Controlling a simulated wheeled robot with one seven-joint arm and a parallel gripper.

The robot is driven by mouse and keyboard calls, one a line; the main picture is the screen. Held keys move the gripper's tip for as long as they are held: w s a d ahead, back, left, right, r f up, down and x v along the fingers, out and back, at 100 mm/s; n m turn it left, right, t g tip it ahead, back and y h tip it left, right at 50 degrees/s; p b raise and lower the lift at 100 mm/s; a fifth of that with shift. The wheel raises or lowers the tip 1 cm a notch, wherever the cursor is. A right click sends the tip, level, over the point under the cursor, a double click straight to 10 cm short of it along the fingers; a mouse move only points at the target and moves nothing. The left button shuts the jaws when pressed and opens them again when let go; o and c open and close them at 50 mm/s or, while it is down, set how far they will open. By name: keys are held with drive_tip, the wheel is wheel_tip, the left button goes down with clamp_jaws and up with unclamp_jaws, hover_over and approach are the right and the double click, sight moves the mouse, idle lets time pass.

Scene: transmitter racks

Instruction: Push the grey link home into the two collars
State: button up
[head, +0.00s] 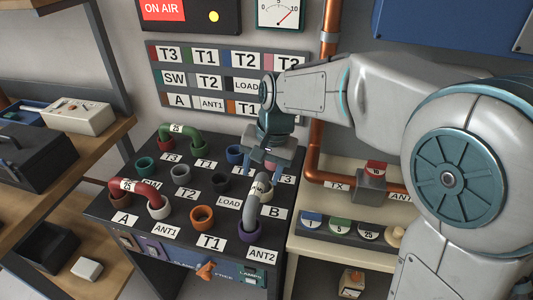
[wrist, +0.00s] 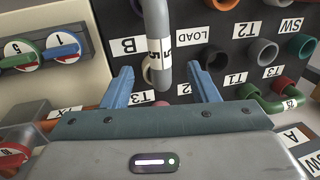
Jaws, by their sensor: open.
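The grey link (head: 250,211) is an arched pipe with a white number label. In the head view it runs between a cream collar (head: 268,193) by the B label and a purple collar (head: 247,232) by ANT2. How deep its ends sit I cannot tell. In the wrist view the link (wrist: 157,22) comes down from the top edge and bends near the cream collar (wrist: 148,73), which it partly hides. My gripper (head: 268,163) is above the panel at the link's far end. Its blue fingers (wrist: 161,70) are open, one on each side of the link, with gaps.
A red link (head: 148,190) and a green link (head: 186,136) arch between other collars. Empty collars, such as the orange one (head: 202,217), stand nearby. A copper pipe (head: 316,125) rises behind, right of my gripper. Numbered discs (head: 340,228) lie on the right bench.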

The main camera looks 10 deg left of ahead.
drive_tip(key=r, duration=0.3)
drive_tip(key=d+r, duration=0.1)
drive_tip(key=r, duration=0.1)
drive_tip(key=shift+d+r, duration=0.1)
drive_tip(key=shift+r, duration=0.3)
drive_tip(key=s+d+f+t, duration=0.1)
drive_tip(key=s+d, duration=0.3)
drive_tip(key=d, duration=0.3)
drive_tip(key=s+d+f+h, duration=0.1)
drive_tip(key=s+d, duration=0.3)
drive_tip(key=d, duration=0.4)
drive_tip(key=s+d+f+t+h, duration=0.1)
drive_tip(key=s+d+f, duration=0.2)
drive_tip(key=s+d, duration=0.2)
drive_tip(key=d+p, duration=0.1)
drive_tip(key=d, duration=0.2)
drive_tip(key=shift+d+f+n+t, duration=0.25)
drive_tip(key=shift+n+t, duration=0.05)
